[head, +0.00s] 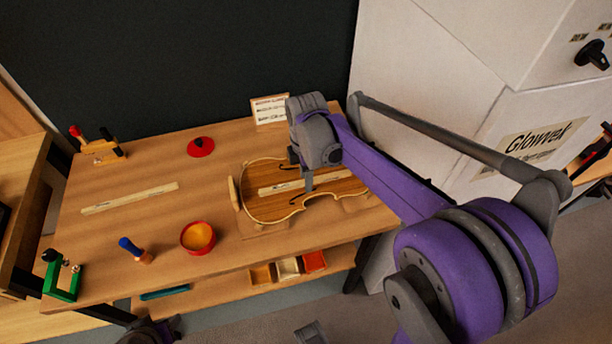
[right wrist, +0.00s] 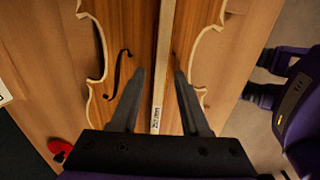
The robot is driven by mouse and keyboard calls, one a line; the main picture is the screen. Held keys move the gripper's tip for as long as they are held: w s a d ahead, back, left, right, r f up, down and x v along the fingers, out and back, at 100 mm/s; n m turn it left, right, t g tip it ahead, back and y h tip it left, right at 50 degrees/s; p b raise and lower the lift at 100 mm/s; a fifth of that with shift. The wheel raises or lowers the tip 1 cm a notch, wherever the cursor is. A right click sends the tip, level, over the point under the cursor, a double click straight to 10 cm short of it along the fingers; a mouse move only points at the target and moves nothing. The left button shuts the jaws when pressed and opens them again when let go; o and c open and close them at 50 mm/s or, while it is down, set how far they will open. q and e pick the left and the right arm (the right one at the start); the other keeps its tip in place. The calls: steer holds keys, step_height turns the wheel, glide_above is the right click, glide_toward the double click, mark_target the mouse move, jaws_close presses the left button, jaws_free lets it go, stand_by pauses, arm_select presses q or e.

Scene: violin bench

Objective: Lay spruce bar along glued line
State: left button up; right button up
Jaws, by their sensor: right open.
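A violin plate (head: 262,204) lies flat on the bench, and it fills the middle of the right wrist view (right wrist: 128,40). A pale, narrow spruce bar (head: 280,187) with a small label lies lengthwise on the plate. In the right wrist view the bar (right wrist: 164,60) runs between my fingers. My right gripper (head: 306,182) is over the plate, open, with its fingers (right wrist: 159,75) on either side of the bar. I cannot tell whether they touch it. The glue line is not visible. A second pale strip (head: 130,198) lies on the bench at left.
The bench between strip and bowl is clear.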

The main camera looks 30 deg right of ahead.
steer(key=shift+r, duration=0.55)
step_height(320, 180, up, 11)
steer(key=p, duration=0.2)
steer(key=s+a+f+m+t, duration=0.1)
steer(key=s+a+f+m, duration=0.1)
steer(key=s+f+m, duration=0.2)
steer(key=s+a+f+m+t, duration=0.2)
steer(key=s+f+m, duration=0.2)
steer(key=s+m, duration=0.2)
steer(key=s+a+f+m+t, duration=0.2)
steer(key=s+f+m, duration=0.1)
steer(key=s+m, duration=0.2)
steer(key=shift+s+a+f, duration=0.2)
steer(key=shift+s, duration=0.3)
steer(key=shift+s+a+f, duration=0.2)
steer(key=shift+s, duration=0.25)
